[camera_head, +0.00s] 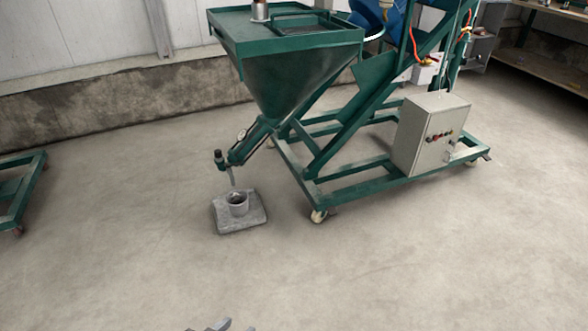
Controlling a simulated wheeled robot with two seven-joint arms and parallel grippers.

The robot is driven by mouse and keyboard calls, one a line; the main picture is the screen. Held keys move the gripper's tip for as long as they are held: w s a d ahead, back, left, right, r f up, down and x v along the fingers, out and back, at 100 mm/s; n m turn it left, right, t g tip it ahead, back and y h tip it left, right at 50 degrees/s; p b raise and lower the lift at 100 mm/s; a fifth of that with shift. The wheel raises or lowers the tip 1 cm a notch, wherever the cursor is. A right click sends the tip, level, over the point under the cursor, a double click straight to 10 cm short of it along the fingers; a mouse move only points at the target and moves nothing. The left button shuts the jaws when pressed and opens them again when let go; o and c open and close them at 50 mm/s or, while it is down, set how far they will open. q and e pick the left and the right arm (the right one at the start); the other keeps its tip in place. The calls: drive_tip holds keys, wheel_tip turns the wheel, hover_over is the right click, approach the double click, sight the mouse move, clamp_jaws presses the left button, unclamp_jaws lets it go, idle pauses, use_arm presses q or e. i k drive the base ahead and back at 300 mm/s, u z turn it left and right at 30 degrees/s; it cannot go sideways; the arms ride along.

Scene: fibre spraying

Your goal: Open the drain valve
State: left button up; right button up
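The green hopper (290,82) narrows down to a slanted green outlet pipe (250,142). The drain valve (222,160) is at the pipe's lower end, with a dark cap on top and a thin grey piece hanging down. Grey tips of what looks like my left gripper (222,325) show at the bottom edge, far from the valve. The rest of it is cut off, so its opening is unclear. My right gripper is not in view.
A green wheeled frame (350,172) carries the hopper and a pale control box (430,135) with buttons. Another green frame (20,195) stands at the left edge. A shelf (548,62) is at the back right. The floor in front is clear.

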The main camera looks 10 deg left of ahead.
sight(234, 164)
drive_tip(key=z, duration=0.45)
drive_tip(key=i, duration=0.75)
drive_tip(key=u, duration=0.8)
drive_tip(key=i, duration=0.65)
drive_tip(key=u, duration=0.65)
